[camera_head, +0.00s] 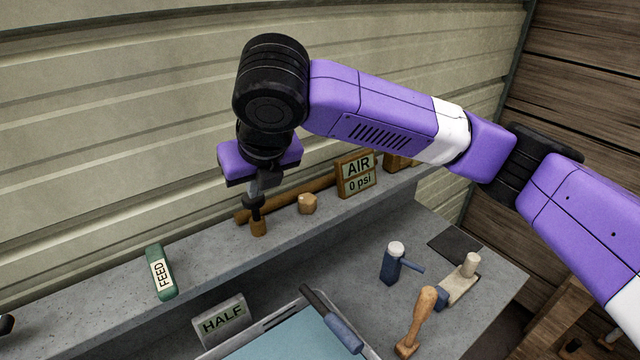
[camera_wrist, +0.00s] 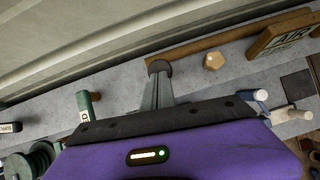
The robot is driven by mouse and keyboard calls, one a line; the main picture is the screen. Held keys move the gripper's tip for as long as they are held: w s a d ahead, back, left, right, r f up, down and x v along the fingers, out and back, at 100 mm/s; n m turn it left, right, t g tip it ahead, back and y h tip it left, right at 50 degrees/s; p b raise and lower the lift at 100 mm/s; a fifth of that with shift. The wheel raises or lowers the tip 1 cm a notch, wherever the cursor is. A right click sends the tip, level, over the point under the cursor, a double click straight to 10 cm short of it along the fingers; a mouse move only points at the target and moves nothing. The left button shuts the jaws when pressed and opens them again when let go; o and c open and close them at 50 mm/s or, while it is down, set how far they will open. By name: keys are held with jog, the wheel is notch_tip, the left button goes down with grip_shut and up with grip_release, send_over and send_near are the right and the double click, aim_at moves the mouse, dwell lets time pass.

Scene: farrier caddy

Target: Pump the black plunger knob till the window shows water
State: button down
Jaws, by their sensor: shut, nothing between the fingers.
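My gripper (camera_head: 256,205) is shut and points down over the back shelf. In the wrist view its fingertips (camera_wrist: 158,78) meet a dark round knob (camera_wrist: 159,66), which looks like the plunger knob; whether they touch it or hover just above is not clear. In the head view a short brown post (camera_head: 258,229) shows under the fingertips, and the knob is mostly hidden by them. A wood-framed window (camera_head: 357,174) on the shelf, right of my gripper, reads "AIR" and "0 psi". Its edge also shows in the wrist view (camera_wrist: 284,39).
A wooden bar (camera_head: 315,190) and a faceted wooden knob (camera_head: 307,204) lie between gripper and window. A green FEED block (camera_head: 161,272) stands left. A HALF plate (camera_head: 223,320), blue tray (camera_head: 290,339), blue-and-white fitting (camera_head: 393,265) and wooden-handled tool (camera_head: 422,318) are in front, lower.

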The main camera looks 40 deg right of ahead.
aim_at(258, 208)
jog(key=shift+f, duration=0.1)
jog(key=shift+f+b, duration=1.35)
jog(key=shift+f, duration=0.85)
jog(key=shift+r, duration=0.1)
notch_tip(258, 208, up, 4)
jog(key=p, duration=0.4)
jog(key=shift+r, duration=0.2)
jog(key=shift+f, duration=0.15)
